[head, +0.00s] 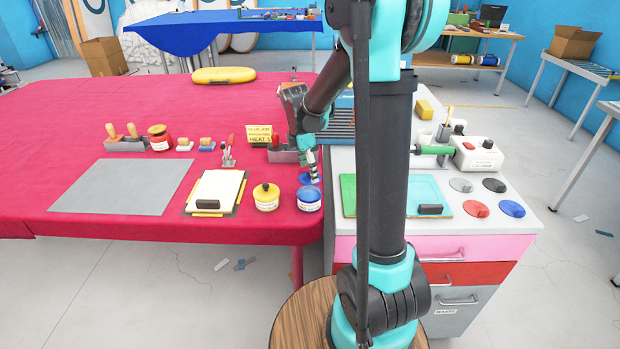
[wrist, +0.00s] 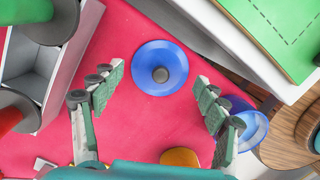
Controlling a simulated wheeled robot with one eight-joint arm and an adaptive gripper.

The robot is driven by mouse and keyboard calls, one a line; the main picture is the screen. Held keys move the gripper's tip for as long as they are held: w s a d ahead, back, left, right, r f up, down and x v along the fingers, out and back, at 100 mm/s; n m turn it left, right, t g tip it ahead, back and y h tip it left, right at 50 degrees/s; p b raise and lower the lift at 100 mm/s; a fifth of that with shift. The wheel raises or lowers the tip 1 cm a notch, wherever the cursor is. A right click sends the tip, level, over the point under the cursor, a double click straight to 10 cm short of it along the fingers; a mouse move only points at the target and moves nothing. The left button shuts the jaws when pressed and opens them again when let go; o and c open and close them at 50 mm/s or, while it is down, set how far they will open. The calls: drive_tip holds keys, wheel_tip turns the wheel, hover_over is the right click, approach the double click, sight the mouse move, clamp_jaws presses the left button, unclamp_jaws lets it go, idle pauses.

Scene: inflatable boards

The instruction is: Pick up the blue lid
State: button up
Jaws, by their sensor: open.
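The blue lid (wrist: 160,68) is round with a dark knob at its centre. It lies on the red tabletop, knob up, near the table's right edge. In the head view it shows as a blue patch (head: 308,179), partly covered by my gripper (head: 313,166). In the wrist view my gripper (wrist: 158,82) is open and empty. Its two fingers stand left and right of the lid in the picture, apart from it; their height above it is hard to tell. A jar with a blue rim (head: 309,200) stands just in front of the lid.
A yellow-lidded jar (head: 266,197) and a clipboard (head: 214,194) are to the left. A grey holder (wrist: 28,65) with coloured handles is close to my left finger. The white cabinet (head: 338,160) borders the table at right, with a green-and-blue board (wrist: 285,30) on top.

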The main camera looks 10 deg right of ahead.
drive_tip(key=shift+d+f, duration=0.1)
drive_tip(key=shift+f, duration=0.4)
drive_tip(key=c, duration=1.2)
drive_tip(key=shift+c, duration=0.3)
